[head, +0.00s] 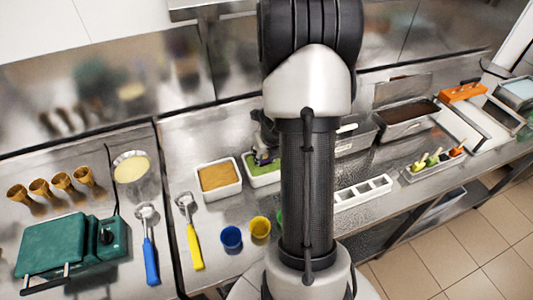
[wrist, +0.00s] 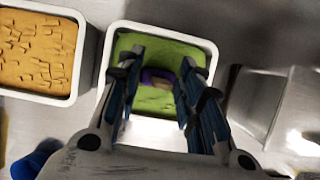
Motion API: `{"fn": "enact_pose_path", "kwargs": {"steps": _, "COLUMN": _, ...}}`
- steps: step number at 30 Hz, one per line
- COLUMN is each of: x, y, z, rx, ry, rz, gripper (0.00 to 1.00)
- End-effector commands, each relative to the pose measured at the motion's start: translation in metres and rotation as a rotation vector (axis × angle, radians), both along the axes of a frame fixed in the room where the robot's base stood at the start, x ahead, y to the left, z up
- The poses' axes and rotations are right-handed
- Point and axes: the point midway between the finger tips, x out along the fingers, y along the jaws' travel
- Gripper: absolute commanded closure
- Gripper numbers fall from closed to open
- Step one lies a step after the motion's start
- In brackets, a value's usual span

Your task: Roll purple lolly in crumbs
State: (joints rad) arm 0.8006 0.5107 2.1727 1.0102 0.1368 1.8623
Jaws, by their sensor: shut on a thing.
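My gripper (wrist: 160,72) is shut on the purple lolly (wrist: 149,74), which shows as a purple patch with a pale part between the fingers. The lolly is over or in the green crumbs (wrist: 187,47) of a white tray (wrist: 211,45); I cannot tell whether it touches them. In the head view my gripper (head: 264,152) is at this tray's back edge, with a small purple spot near its tip. My arm hides the tray's right part there. A second white tray (head: 203,196) to its left holds tan, flaky crumbs (head: 216,177).
Blue (head: 231,238) and yellow (head: 260,227) cups stand in front of the trays. A yellow-handled scoop (head: 193,240) lies left of them. At right are a white slotted tray (head: 362,194) and a holder (head: 433,171) with several coloured lollies.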

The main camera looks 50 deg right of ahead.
Motion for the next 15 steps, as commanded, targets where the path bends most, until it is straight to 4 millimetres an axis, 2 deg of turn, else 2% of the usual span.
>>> {"fn": "enact_pose_path", "kwargs": {"steps": 7, "x": 0.000, "y": 0.000, "z": 0.004, "rx": 0.000, "ry": 0.000, "rz": 0.000, "gripper": 0.87}}
{"fn": "enact_pose_path", "kwargs": {"steps": 15, "x": 0.000, "y": 0.000, "z": 0.021, "rx": 0.000, "ry": 0.000, "rz": -0.001, "gripper": 0.87}}
